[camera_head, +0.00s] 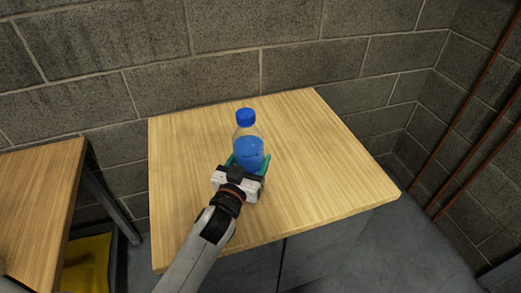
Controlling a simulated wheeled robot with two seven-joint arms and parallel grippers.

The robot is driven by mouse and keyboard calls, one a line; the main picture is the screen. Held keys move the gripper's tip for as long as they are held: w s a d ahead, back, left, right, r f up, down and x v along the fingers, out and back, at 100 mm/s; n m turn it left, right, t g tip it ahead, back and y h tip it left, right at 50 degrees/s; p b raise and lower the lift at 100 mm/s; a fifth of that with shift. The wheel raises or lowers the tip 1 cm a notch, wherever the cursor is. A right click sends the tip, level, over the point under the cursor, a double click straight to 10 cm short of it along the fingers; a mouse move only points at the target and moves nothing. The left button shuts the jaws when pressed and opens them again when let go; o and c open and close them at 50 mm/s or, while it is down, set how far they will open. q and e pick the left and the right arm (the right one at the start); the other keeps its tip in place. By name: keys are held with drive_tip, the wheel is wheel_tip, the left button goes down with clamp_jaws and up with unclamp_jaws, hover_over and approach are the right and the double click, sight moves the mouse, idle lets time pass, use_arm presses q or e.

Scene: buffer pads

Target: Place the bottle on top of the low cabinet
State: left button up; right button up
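A clear bottle with a blue cap and blue liquid (247,143) is upright over the light wooden top of the low cabinet (330,165), near its middle. My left gripper (248,163) reaches in from the lower left. Its teal fingers lie on both sides of the bottle's lower part and appear to touch it. The bottle's base is hidden behind the gripper, so I cannot tell whether it rests on the top or hangs just above it. My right gripper is not in view.
A wooden table (38,195) with a dark metal leg stands at the left, with a yellow item (88,264) below it. A grey block wall (290,45) is behind the cabinet. Rust-coloured pipes (462,120) run along the right wall. The cabinet top around the bottle is clear.

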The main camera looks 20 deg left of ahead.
use_arm(q)
drive_tip(key=w+a+r, duration=0.1)
drive_tip(key=w+r, duration=0.5)
drive_tip(key=w, duration=0.8)
drive_tip(key=shift+m, duration=0.3)
drive_tip(key=shift+s+a+f+b, duration=0.1)
drive_tip(key=shift+f+b, duration=0.2)
drive_tip(key=shift+f, duration=2.05)
drive_tip(key=shift+a+f+b, duration=0.1)
drive_tip(key=shift+f+b, duration=0.2)
drive_tip(key=shift+f, duration=2)
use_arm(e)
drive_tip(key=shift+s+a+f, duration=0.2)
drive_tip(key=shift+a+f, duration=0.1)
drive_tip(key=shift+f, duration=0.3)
use_arm(q)
drive_tip(key=shift+f, duration=0.1)
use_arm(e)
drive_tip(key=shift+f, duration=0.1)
use_arm(q)
drive_tip(key=o, duration=1.5)
drive_tip(key=shift+f, duration=0.15)
drive_tip(key=shift+c, duration=0.2)
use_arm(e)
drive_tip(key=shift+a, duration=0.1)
